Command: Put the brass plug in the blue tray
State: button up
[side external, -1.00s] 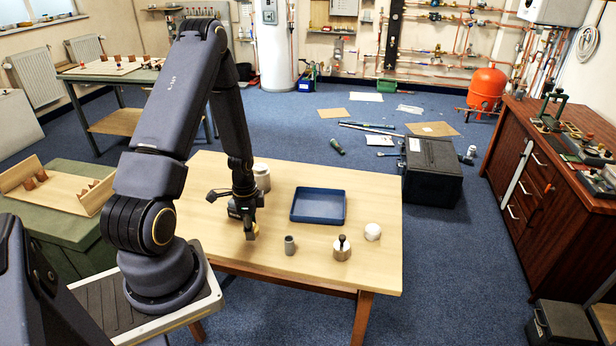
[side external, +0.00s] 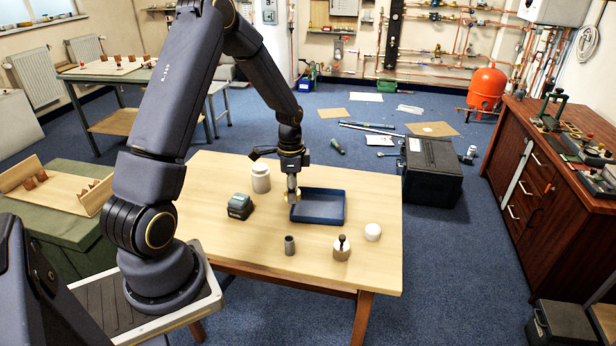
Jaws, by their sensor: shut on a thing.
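The blue tray (side external: 330,220) lies flat on the wooden table, right of its middle, and its visible floor looks empty. My gripper (side external: 293,190) points down at the tray's left end. It is shut on a small brass-coloured piece, the brass plug (side external: 294,198), which shows partly between and below the fingers. The plug overlaps the tray's left wall in the picture. I cannot tell whether it is above the rim or below it, or whether it touches the tray.
On the table (side external: 210,235) stand a dark teal block-like item (side external: 240,206), a pale lidded jar (side external: 261,178), a grey cylinder (side external: 290,245), a wooden-based piece with a dark knob (side external: 341,248) and a white rounded object (side external: 373,232). The table's left front is clear.

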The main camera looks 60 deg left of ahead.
jog(key=w+a+f, duration=0.3)
jog(key=w+f, duration=0.1)
jog(key=w, duration=0.4)
send_over(319, 208)
jog(key=f, duration=0.5)
jog(key=shift+s+f, duration=0.2)
jog(key=shift+f, duration=0.05)
jog(key=shift+w+f, duration=0.1)
jog(key=shift+f, duration=1.5)
jog(key=shift+f, duration=0.1)
jog(key=o, duration=1.2)
